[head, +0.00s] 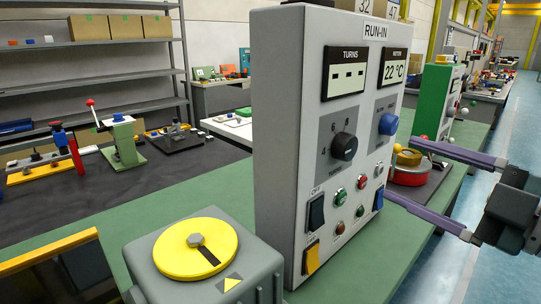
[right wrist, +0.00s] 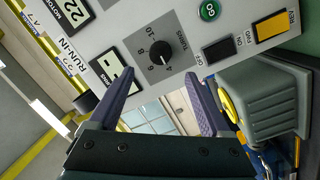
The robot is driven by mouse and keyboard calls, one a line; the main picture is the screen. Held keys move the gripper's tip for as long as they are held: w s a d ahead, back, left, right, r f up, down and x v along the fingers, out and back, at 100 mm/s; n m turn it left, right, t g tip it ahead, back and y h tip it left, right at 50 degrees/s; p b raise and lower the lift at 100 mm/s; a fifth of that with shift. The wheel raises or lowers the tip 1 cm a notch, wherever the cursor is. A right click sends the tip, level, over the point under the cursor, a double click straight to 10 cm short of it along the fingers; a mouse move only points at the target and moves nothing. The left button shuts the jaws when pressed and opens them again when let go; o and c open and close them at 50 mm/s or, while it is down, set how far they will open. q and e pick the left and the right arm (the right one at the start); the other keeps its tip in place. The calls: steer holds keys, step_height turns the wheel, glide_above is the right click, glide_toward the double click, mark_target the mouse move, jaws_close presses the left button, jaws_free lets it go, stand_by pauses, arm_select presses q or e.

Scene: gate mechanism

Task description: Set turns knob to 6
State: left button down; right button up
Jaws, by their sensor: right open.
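The black turns knob (head: 344,147) sits on a grey plate on the front of the RUN-IN panel (head: 275,130). In the right wrist view the knob (right wrist: 160,51) is ringed by numbers, with 4, 6, 8 and 10 readable. I cannot tell surely which number its pointer faces. The TURNS display (head: 345,73) above it shows only dashes. My right gripper (head: 400,167) is open and empty in front of the panel, its fingers apart. In the wrist view its fingertips (right wrist: 160,82) are to either side of the knob's line, short of it. My left gripper is not in view.
A blue knob (head: 388,124) is right of the turns knob. Below are a black switch (head: 316,212), a yellow switch (head: 312,257), round buttons and a blue switch (head: 378,198). A grey box with a yellow disc (head: 196,249) stands left of the panel.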

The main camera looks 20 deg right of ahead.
mark_target(351, 149)
steer(key=x, duration=0.8)
steer(key=shift+w+a, duration=0.1)
steer(key=shift+w, duration=0.25)
jaws_close()
stand_by(0.4)
